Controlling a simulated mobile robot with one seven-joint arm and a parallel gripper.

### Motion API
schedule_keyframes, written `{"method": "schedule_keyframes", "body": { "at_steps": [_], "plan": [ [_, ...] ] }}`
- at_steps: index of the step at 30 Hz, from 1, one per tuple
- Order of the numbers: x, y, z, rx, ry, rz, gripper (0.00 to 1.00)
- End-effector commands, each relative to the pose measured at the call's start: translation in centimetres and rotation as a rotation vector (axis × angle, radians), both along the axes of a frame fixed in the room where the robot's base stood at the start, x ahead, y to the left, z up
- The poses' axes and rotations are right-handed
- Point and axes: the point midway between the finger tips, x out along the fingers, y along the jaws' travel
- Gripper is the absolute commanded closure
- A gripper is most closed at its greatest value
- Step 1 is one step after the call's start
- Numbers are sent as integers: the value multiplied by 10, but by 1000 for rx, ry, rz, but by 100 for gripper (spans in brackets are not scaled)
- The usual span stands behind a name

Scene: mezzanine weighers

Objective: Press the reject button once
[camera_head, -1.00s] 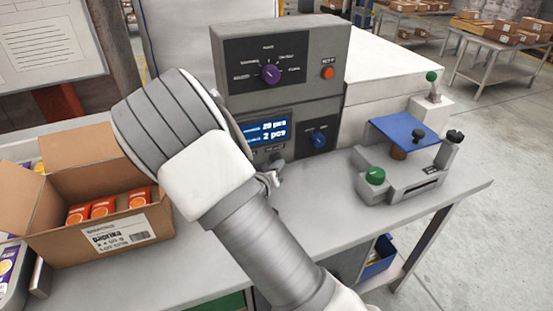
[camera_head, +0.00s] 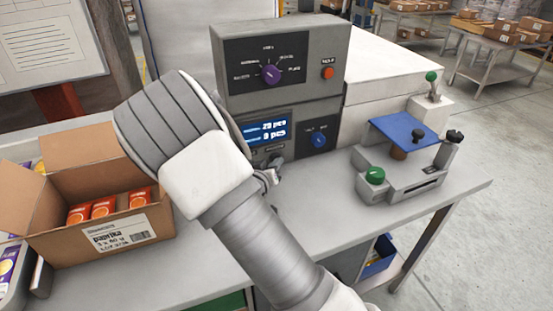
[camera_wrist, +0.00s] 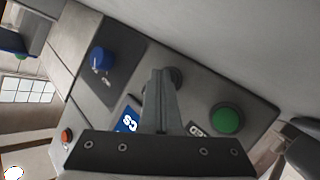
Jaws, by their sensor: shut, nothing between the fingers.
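My gripper (camera_head: 272,174) is mostly hidden behind my arm in the head view, in front of the lower panel of the grey weigher (camera_head: 225,66). In the wrist view my gripper's fingers (camera_wrist: 162,76) are closed together and empty. A dark round button (camera_wrist: 177,76) shows just beyond the fingertips, partly hidden by them. Whether they touch cannot be told. A green button (camera_wrist: 227,119) lies to the right, beside a partly hidden label. I cannot read which button is the reject one. The blue display (camera_head: 267,131) shows counts in pcs.
The weigher also has a purple knob (camera_head: 270,74), an orange-red button (camera_head: 328,73) and a blue knob (camera_head: 319,139). A carton (camera_head: 62,235) of orange boxes stands at left. A fixture with a green button (camera_head: 375,176) stands on the bench at right.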

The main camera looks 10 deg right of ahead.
Motion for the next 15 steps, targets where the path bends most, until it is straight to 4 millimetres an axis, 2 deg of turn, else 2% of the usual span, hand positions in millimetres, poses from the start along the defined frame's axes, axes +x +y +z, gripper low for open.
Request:
{"method": "schedule_keyframes", "body": {
  "at_steps": [8,15],
  "plan": [
    [-1,0,1,0,-1,0,100],
    [-11,-2,1,0,-2,-1,100]
  ]
}}
